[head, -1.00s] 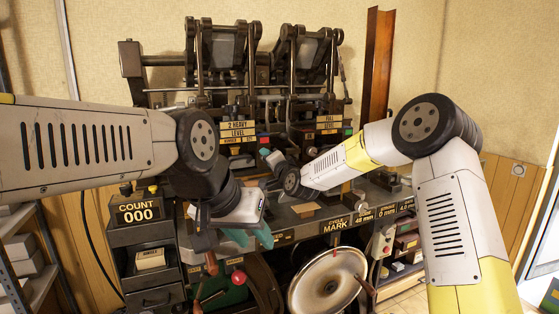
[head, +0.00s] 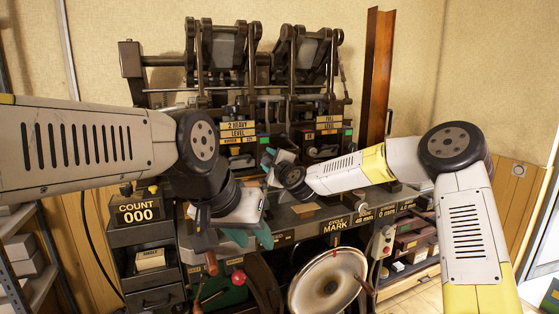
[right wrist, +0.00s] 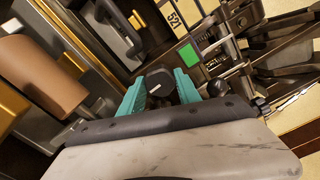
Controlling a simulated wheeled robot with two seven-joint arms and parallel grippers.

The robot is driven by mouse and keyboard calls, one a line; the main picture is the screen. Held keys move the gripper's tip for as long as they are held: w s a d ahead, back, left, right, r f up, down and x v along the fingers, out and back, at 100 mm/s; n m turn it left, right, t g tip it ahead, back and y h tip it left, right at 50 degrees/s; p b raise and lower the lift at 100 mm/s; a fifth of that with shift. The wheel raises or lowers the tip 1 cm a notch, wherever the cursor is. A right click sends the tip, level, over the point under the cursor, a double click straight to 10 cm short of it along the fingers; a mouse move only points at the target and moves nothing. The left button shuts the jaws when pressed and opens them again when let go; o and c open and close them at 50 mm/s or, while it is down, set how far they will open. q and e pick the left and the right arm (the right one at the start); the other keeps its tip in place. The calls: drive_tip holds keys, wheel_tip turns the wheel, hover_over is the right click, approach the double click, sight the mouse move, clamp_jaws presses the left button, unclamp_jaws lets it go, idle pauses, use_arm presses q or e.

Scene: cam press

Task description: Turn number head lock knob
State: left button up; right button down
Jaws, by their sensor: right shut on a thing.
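A dark knob with a pale mark on its face (right wrist: 160,88) sits between the teal fingers of my right gripper (right wrist: 160,92) in the right wrist view. The fingers are shut on it from both sides. In the head view my right gripper (head: 268,160) is at the left number head, below the "2 HEAVY LEVEL" plates (head: 238,132); the knob cannot be made out there. My left gripper (head: 249,238), with teal fingers, hangs over the front of the bench to the lower left, and its finger gap is hard to judge.
The press frame (head: 265,75) stands behind, with "FULL LEVEL" plates (head: 329,124) on its right head. A counter reading 000 (head: 138,211) is at left. A round metal wheel (head: 328,282) stands below the bench. A green square (right wrist: 188,55) shows beside the held knob.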

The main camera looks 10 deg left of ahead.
drive_tip(key=shift+m, duration=1.3)
drive_tip(key=c, duration=0.9)
unclamp_jaws()
drive_tip(key=shift+o, duration=0.2)
drive_tip(key=v, duration=0.7)
drive_tip(key=shift+s+d, duration=0.25)
drive_tip(key=shift+s, duration=0.1)
